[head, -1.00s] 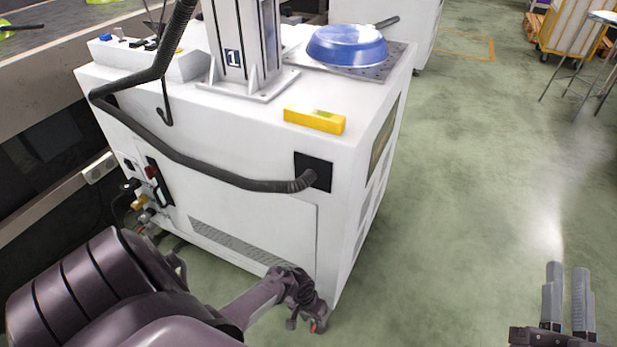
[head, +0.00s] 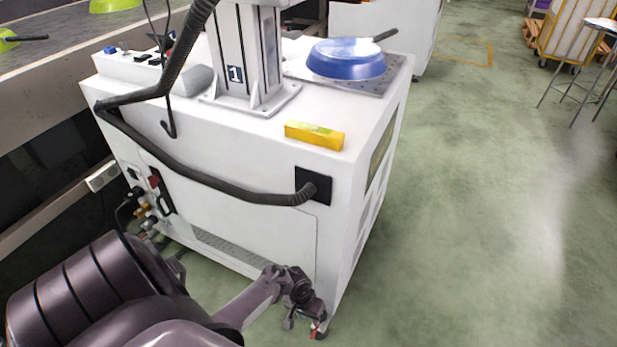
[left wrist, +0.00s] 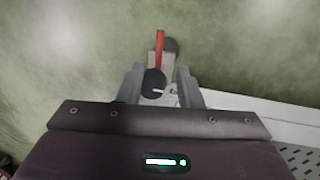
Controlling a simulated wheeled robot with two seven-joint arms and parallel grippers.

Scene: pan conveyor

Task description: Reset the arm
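My left arm comes in from the lower left in the head view, with its gripper (head: 303,321) low beside the near bottom corner of the white machine (head: 240,225). The left wrist view shows the left gripper (left wrist: 160,86) with its two grey fingers apart and nothing held between them. Beyond the fingers a machine foot with a red lever (left wrist: 160,45) shows against the green floor. Whether the fingers touch it I cannot tell. My right gripper is in neither current view.
A blue pan (head: 346,62) lies upside down on a perforated plate on the machine top. A yellow box (head: 314,136) lies near the front edge. A black hose (head: 215,187) runs across the machine's side. Green floor (head: 480,230) is clear at right.

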